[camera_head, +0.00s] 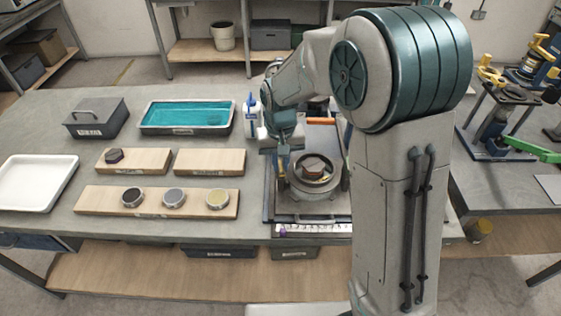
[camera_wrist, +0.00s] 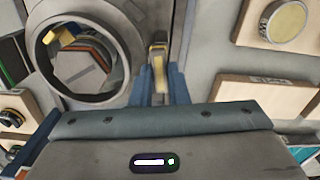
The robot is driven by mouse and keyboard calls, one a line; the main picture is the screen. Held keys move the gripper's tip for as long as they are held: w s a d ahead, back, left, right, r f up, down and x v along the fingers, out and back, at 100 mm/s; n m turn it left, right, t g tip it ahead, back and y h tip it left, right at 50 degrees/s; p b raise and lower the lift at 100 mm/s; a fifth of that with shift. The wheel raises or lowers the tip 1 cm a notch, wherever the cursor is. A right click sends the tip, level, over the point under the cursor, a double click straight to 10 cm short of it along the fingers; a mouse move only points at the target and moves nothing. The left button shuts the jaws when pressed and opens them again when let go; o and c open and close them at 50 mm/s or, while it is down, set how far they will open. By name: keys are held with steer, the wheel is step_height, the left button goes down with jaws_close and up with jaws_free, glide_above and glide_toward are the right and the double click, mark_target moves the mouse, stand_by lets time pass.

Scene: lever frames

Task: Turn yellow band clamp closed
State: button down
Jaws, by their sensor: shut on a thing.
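A round metal ring fixture (camera_head: 314,178) with a dark hexagonal piece inside stands on the grey base plate at the bench's right part. In the wrist view the ring (camera_wrist: 128,55) is at upper left, with yellow and orange parts inside its opening. My gripper (camera_wrist: 162,78) is just beside the ring, its blue fingers shut on a narrow yellow lever (camera_wrist: 159,62), which I take for the band clamp's handle. In the head view my gripper (camera_head: 283,165) is at the ring's left side and partly hidden by my arm; the lever cannot be made out there.
Left of the fixture are wooden boards (camera_head: 88,197) with several round discs, a teal-lined tray (camera_head: 185,117), a grey box (camera_head: 95,118) and a white tray (camera_head: 38,182). A white and blue bottle (camera_head: 251,117) stands close behind my gripper. Yellow-handled fixtures (camera_head: 490,73) are on the right bench.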

mark_target(281, 164)
steer(key=n, duration=0.5)
steer(key=shift+w+n+b, duration=0.1)
steer(key=shift+n+b, duration=0.2)
steer(key=shift+b, duration=0.1)
steer(key=n, duration=0.4)
steer(key=shift+r, duration=0.1)
steer(key=n+p, duration=0.1)
steer(key=n, duration=0.5)
steer(key=shift+n, duration=0.4)
steer(key=c, duration=1.7)
jaws_free()
step_height(281, 164, up, 14)
steer(key=shift+f, duration=0.1)
